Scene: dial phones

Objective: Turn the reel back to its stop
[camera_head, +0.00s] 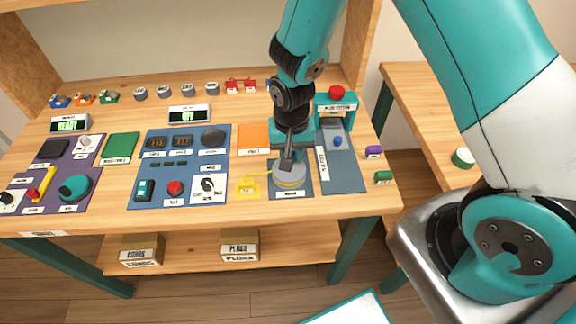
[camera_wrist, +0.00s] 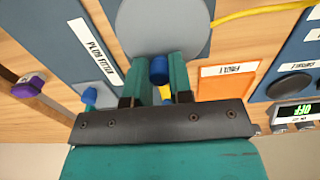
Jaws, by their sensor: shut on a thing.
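The reel (camera_head: 289,178) is a grey disc on a dark blue panel at the right part of the bench. Its grey face (camera_wrist: 162,22) fills the top middle of the wrist view. A blue crank knob (camera_wrist: 158,70) stands on the reel near its edge. My gripper (camera_head: 288,160) reaches down over the reel from behind. In the wrist view the green fingers of my gripper (camera_wrist: 158,65) are closed on either side of the blue knob. A yellow cable (camera_wrist: 255,12) leads off the reel to a yellow plate (camera_head: 248,189) beside it. The stop cannot be made out.
A plug fitter panel (camera_head: 345,172) with a red-topped press (camera_head: 336,93) stands just right of the reel. An orange pad (camera_head: 253,138) and a blue panel with dials and buttons (camera_head: 220,180) lie to its left.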

